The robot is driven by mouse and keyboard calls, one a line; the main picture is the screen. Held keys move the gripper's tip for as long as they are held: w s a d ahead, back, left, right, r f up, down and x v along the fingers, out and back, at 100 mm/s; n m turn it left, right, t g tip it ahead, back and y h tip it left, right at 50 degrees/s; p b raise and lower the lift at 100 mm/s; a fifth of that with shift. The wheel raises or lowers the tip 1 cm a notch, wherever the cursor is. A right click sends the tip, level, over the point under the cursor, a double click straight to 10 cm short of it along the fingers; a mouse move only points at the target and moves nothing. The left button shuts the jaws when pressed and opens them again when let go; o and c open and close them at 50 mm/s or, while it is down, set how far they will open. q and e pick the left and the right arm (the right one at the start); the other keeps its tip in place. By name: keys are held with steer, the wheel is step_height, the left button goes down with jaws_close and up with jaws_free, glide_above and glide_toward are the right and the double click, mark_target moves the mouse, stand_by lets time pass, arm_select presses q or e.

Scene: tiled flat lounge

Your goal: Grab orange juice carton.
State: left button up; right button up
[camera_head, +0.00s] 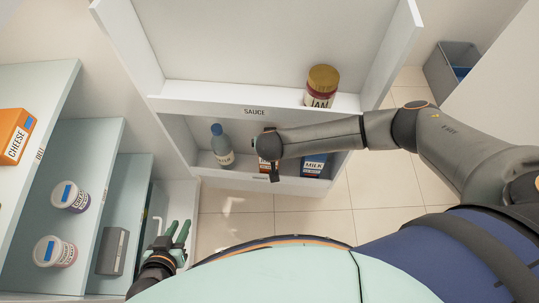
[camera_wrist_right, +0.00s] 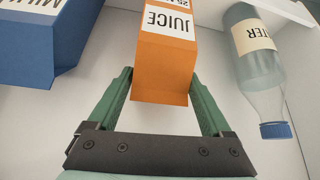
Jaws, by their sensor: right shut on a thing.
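The orange juice carton (camera_wrist_right: 165,68) sits between the green fingers of my right gripper (camera_wrist_right: 162,98) in the right wrist view, with a finger against each side. In the head view only small orange parts of the carton (camera_head: 265,168) show, because my right gripper (camera_head: 264,148) and wrist cover most of it. The carton is in the lower shelf compartment, between a water bottle and a milk carton. My left gripper (camera_head: 178,234) is empty, low at the left, with its two green fingers apart.
The water bottle (camera_head: 222,146) stands left of the carton, the blue milk carton (camera_head: 315,164) right. A jam jar (camera_head: 321,88) stands on the shelf marked SAUCE (camera_head: 210,105). Left shelves hold a cheese box (camera_head: 14,134) and jars (camera_head: 70,196). A grey bin (camera_head: 452,70) stands upper right.

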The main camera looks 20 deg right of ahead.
jaws_close()
stand_by(0.4)
